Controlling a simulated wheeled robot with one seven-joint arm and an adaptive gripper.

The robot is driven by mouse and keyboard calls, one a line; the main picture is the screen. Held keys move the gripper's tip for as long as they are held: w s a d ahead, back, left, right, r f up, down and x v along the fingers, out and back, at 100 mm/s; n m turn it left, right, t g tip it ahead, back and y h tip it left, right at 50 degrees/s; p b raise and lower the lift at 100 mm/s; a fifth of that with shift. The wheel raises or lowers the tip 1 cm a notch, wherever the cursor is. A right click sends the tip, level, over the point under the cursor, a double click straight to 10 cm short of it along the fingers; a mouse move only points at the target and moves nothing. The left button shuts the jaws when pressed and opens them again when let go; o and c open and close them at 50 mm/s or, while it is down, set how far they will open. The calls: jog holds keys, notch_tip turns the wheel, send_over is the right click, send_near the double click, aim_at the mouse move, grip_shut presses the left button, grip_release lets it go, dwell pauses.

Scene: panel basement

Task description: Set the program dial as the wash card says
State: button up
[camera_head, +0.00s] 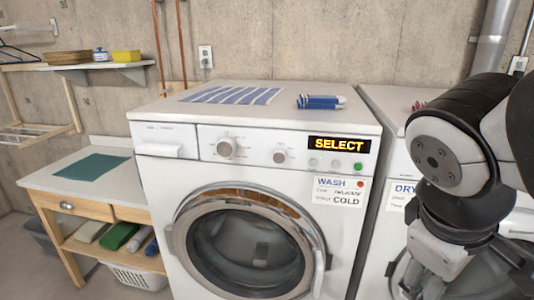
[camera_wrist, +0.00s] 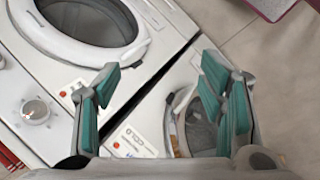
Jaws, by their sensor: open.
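In the head view the white washer (camera_head: 165,195) stands in the middle, its display (camera_head: 339,145) reading SELECT. Two round dials are on its panel: a larger left dial (camera_head: 226,149) with marks around it and a smaller right dial (camera_head: 280,157). Their pointer settings are too small to read. The wash card (camera_head: 338,191) below the display reads WASH and COLD; its type line is blurred and looks like "delicate". My gripper, with teal finger pads, is open and empty in the wrist view (camera_wrist: 160,98). It hangs before the dryer, right of the washer and apart from the dials.
The dryer (camera_head: 396,170) stands close on the right, partly hidden by my arm; its dial (camera_wrist: 36,112) shows in the wrist view. A striped cloth (camera_head: 232,95) and blue-white item (camera_head: 321,101) lie on the washer. A wooden table (camera_head: 40,182) stands left. Space before the washer looks clear.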

jog(key=w+r+n+h, duration=0.2)
jog(key=w+n+h, duration=0.35)
jog(key=n, duration=0.25)
jog(key=n+t+y+p, duration=0.2)
jog(key=n+t+y, duration=0.6)
jog(key=n+t, duration=1.1)
send_near(225, 150)
jog(key=w+r+n+g, duration=0.1)
jog(key=w, duration=0.1)
jog(key=w+r+n+g+p, duration=0.1)
jog(key=w+n, duration=0.1)
jog(key=w, duration=0.1)
jog(key=w+r+n+g+p, duration=0.1)
jog(key=w+g, duration=0.1)
jog(key=w, duration=0.1)
jog(key=shift+d+r, duration=0.3)
jog(key=c, duration=1.2)
